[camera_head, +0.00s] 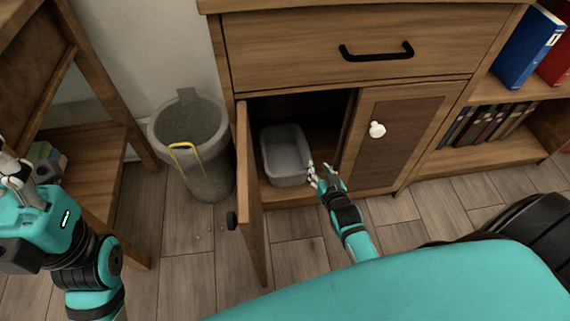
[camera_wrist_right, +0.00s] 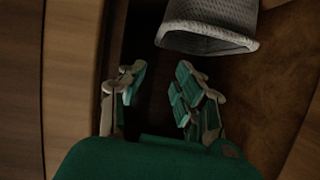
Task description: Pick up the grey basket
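The grey basket (camera_head: 285,157) sits upright inside the lower cabinet, behind an open left door (camera_head: 250,190). It looks empty. In the right wrist view the basket (camera_wrist_right: 208,25) shows at the top, with its rim just beyond my fingers. My right gripper (camera_head: 322,170) is at the cabinet opening, by the basket's right front side. It is open and empty, with a gap between its fingers in the right wrist view (camera_wrist_right: 160,90). My left gripper (camera_head: 14,172) is at the left edge of the head view, far from the basket; its fingers are partly cut off.
A grey bin (camera_head: 195,150) with a yellow handle stands left of the open door. The right cabinet door (camera_head: 395,140) is shut. A wooden shelf unit (camera_head: 95,150) stands at the left. A bookshelf (camera_head: 520,95) stands at the right.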

